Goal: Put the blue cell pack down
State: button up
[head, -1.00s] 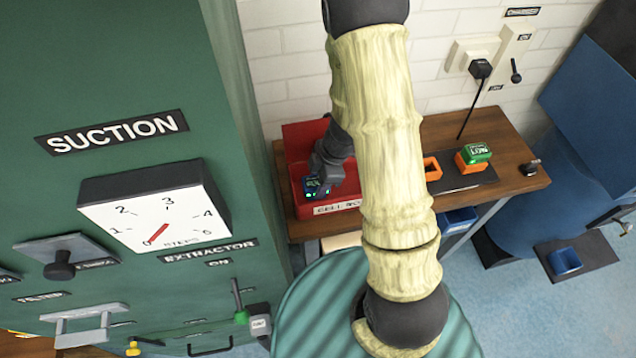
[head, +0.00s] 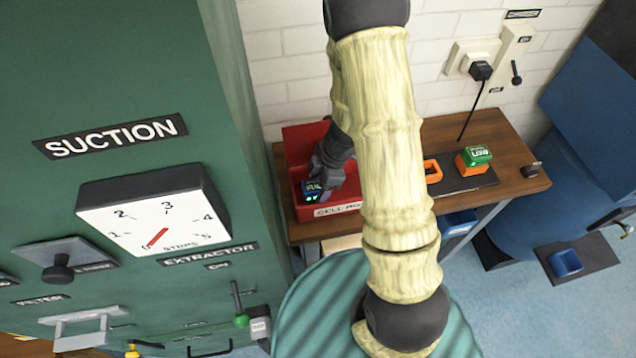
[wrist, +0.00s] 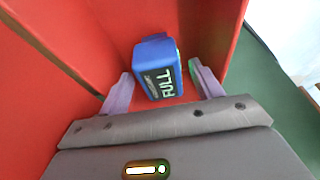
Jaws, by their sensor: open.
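The blue cell pack (wrist: 156,66), marked FULL, sits inside the red box (wrist: 116,30) in the wrist view. It also shows in the head view (head: 311,191), inside the red box labelled CELL BOX (head: 339,209), with green lights on it. My gripper (wrist: 165,86) is open, with one finger on each side of the pack and visible gaps between fingers and pack. In the head view my gripper (head: 325,177) reaches down into the box, and its fingertips are hard to make out.
A green-topped pack marked LOW (head: 477,154) sits in an orange holder on a dark mat on the wooden bench (head: 508,170). An empty orange holder (head: 432,171) stands beside it. The green SUCTION cabinet (head: 120,100) stands close on the left.

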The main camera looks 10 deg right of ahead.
jog(key=p+v, duration=0.3)
jog(key=v, duration=0.8)
jog(key=shift+r, duration=0.35)
